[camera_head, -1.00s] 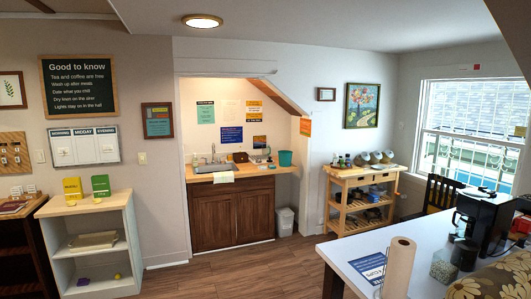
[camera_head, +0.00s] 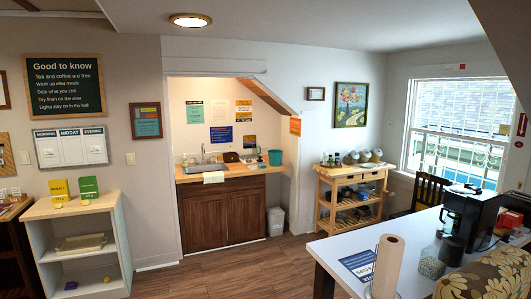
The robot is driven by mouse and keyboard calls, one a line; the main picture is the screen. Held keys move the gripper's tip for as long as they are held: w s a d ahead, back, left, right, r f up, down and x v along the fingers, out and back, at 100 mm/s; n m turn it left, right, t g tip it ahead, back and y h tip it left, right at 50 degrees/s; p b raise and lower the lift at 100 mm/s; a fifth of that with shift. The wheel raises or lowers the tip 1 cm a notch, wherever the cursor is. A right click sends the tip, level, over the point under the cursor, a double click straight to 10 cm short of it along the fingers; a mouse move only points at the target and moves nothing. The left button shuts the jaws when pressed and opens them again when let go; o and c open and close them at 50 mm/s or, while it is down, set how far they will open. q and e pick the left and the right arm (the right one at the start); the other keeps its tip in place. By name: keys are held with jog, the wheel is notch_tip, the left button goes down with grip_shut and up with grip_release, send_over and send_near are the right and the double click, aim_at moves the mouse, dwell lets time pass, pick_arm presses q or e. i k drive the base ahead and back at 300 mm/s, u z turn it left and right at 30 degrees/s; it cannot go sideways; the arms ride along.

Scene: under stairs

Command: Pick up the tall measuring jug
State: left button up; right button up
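I cannot make out a tall measuring jug for certain. On the wooden counter (camera_head: 240,172) in the alcove, small items stand around the sink (camera_head: 205,167), including a teal tub (camera_head: 275,157) at the right end; some are too small to tell. Several small jars and other vessels stand on top of the wooden trolley (camera_head: 323,200) by the right wall. On the white table, a clear container (camera_head: 431,263) with pale contents stands in front of a black coffee machine (camera_head: 474,220). Neither of my grippers is in view.
The white table (camera_head: 345,243) fills the lower right, with a paper towel roll (camera_head: 387,265) and a blue printed sheet (camera_head: 359,264) on it. A white shelf unit (camera_head: 123,235) stands at left. A grey bin (camera_head: 276,221) stands beside the cabinet. The wooden floor (camera_head: 230,272) between is clear.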

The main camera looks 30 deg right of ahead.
aim_at(257, 149)
jog(key=z, duration=0.65)
jog(key=i, duration=5.35)
jog(key=z, duration=0.65)
jog(key=i, duration=3.3)
jog(key=u, duration=0.55)
